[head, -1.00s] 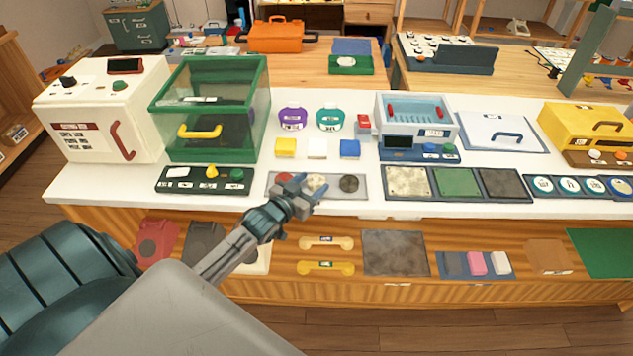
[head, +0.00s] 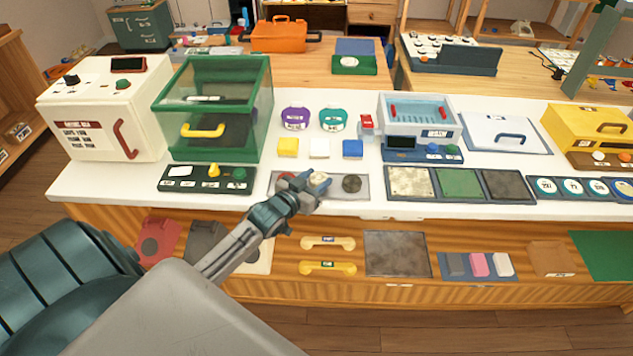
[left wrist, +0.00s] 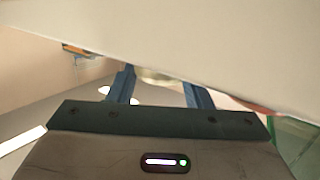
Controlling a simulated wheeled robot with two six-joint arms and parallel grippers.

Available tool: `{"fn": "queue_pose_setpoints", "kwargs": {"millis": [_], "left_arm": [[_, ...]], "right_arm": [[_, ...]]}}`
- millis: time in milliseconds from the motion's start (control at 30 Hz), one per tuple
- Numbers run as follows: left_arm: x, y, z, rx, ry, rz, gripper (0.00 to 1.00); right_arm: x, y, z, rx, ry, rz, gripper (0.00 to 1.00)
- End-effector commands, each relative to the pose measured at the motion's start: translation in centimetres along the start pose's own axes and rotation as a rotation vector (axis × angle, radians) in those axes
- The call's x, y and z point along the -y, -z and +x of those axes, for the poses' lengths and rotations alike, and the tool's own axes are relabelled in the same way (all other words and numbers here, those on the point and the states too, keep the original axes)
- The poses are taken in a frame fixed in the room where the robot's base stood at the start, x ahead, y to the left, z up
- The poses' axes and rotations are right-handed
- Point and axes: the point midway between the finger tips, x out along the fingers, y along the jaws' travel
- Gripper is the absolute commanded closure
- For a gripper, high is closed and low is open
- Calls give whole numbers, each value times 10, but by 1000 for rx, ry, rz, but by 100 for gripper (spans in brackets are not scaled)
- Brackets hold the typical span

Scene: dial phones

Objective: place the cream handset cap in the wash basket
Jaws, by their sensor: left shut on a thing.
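The cream handset cap (head: 319,178) is at the middle of a grey strip tray (head: 334,192) near the counter's front edge. My left gripper (head: 312,187) is shut on the cap; in the left wrist view the cap (left wrist: 158,76) shows partly between the blue fingers. I cannot tell whether it still touches the tray. A dark cap (head: 351,183) lies to its right and a reddish cap (head: 286,179) to its left, partly behind the gripper. What looks like the wash basket (head: 418,112), pale blue inside with red grips, sits in the grey-blue washer to the right. My right gripper is not in view.
A red item (head: 367,124) stands left of the washer. Yellow, white and blue blocks (head: 319,148) stand behind the tray. A green glass-sided box (head: 212,110) is at the left. A three-panel tray (head: 459,182) lies in front of the washer.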

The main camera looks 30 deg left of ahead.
Motion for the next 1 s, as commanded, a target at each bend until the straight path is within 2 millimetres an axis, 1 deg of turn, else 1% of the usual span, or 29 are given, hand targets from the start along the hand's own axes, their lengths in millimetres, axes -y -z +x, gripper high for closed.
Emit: {"fn": "queue_pose_setpoints", "kwargs": {"millis": [33, 300, 400, 500, 667, 767, 867, 1000], "left_arm": [[0, 10, -1, -4, -1, 5, 77], [0, 63, -9, -5, -1, 6, 77], [0, 77, -11, -3, -1, 5, 77], [0, 86, -13, -2, 0, 3, 77], [-2, 90, -14, 0, -1, 1, 77], [-11, 86, -18, 2, -7, -3, 77], [-30, 76, -26, 4, -18, -8, 77], [-69, 63, -46, 4, -34, -16, 77]], "right_arm": [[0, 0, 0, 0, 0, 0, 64], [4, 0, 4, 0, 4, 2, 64], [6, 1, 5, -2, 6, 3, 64], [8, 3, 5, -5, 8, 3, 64], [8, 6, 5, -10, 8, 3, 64], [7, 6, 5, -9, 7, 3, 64], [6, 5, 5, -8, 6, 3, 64], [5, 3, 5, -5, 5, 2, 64]]}}
